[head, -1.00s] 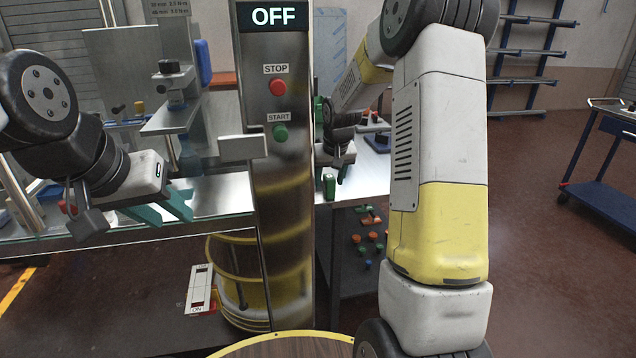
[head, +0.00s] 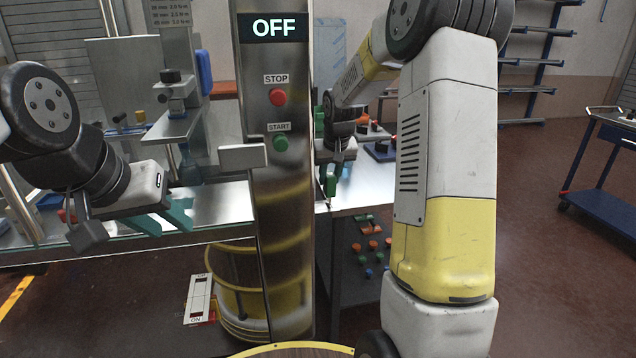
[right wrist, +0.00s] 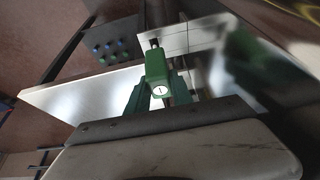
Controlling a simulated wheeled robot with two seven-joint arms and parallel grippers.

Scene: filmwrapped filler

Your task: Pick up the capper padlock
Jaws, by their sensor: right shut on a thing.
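The green padlock (right wrist: 157,66), with a round white mark on its end, is between the green fingers of my right gripper (right wrist: 157,96) in the right wrist view. A small dark part shows at its far end. In the head view the padlock (head: 331,185) is a small green shape at the table's front corner, just right of the metal post. My right gripper (head: 335,170) points down and is shut on it. I cannot tell whether the padlock still touches the table. My left gripper (head: 165,220) has teal fingers spread apart, empty, by the table's front edge at left.
A metal control post (head: 275,110) with an OFF display, red STOP and green START buttons stands close left of my right gripper. The metal table (head: 365,195) holds other parts behind. A blue cart (head: 600,185) stands at right. Open floor lies between.

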